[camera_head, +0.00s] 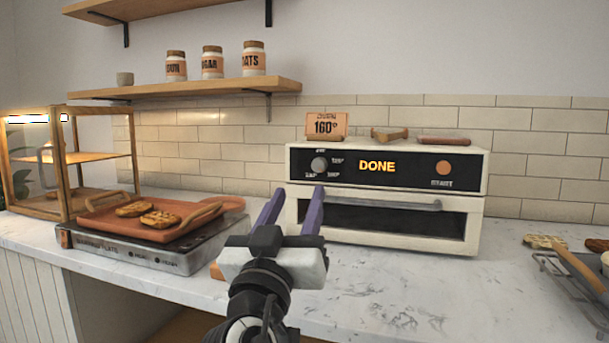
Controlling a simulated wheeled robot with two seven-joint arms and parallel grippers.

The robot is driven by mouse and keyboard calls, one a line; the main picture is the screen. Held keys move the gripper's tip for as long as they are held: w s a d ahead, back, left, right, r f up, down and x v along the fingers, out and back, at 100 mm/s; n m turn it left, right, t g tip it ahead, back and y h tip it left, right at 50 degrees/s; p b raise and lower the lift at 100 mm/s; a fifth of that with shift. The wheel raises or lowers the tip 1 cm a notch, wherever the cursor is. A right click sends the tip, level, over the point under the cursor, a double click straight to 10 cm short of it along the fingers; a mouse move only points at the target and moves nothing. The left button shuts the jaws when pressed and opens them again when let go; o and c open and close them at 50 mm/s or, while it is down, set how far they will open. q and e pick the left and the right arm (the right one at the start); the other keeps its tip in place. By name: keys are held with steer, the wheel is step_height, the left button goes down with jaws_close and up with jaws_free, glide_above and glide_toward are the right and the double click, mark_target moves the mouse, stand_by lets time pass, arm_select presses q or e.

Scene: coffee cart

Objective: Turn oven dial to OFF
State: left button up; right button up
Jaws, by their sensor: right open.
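The cream toaster oven (470,222) stands on the counter against the tiled wall, with its door closed. Its black panel has a round grey dial (319,164) at the left, with small labels around it; the top one looks like OFF. I cannot tell where the dial points. The panel display (377,166) reads DONE in orange. My right gripper (297,194) is open, with two purple fingers pointing up toward the oven's left front. The fingertips appear just below the dial and apart from it, and nothing is between them. My left gripper is not in view.
An orange tray (103,226) with two waffles sits on a flat appliance (170,257) at the left. A card reading 160° (326,125) stands on the oven. A wire rack (560,275) is at the right edge. Counter in front of the oven is clear.

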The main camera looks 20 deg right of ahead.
glide_toward(318, 166)
steer(key=x, duration=0.3)
steer(key=shift+x, duration=2.8)
